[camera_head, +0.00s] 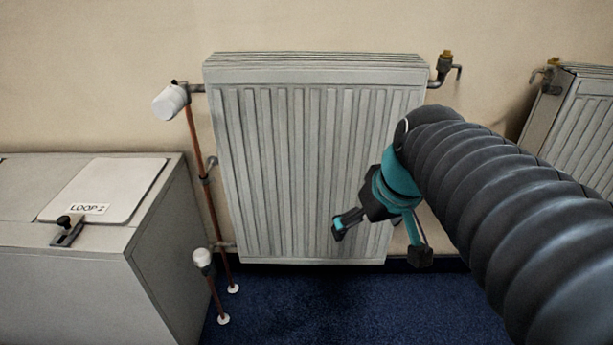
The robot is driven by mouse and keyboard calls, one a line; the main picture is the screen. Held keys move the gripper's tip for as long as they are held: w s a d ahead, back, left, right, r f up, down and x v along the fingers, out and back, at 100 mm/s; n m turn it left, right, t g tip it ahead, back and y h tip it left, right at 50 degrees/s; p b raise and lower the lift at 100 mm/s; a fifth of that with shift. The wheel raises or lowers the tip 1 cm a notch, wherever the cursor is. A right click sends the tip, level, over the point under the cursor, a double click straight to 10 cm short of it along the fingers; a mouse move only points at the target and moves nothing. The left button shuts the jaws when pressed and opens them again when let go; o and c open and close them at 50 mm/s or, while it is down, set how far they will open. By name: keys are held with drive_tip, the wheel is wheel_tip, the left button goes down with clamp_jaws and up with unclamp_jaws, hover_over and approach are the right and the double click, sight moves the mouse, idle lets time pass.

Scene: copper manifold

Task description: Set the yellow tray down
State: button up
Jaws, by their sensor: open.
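No yellow tray shows in the camera_head view. My gripper (379,244) is in front of the lower right part of a white radiator (300,160). Its two dark fingers with teal links are spread apart and point downward. Nothing is between them. My dark ribbed arm comes in from the right and hides part of the radiator's right side and the floor there.
A grey cabinet (165,265) with a lid plate (105,185) labelled "LOOP 2" stands at left. Copper pipes (203,185) with white valve heads (170,102) run beside the radiator. A second radiator (585,125) is at right. Blue carpet (300,305) is clear in front.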

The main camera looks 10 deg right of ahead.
drive_tip(key=s+a+f+m+t, duration=0.1)
drive_tip(key=s+a+f, duration=0.2)
drive_tip(key=s, duration=0.2)
drive_tip(key=shift+s+a+h, duration=0.15)
drive_tip(key=shift+a+h, duration=0.25)
idle(1.8)
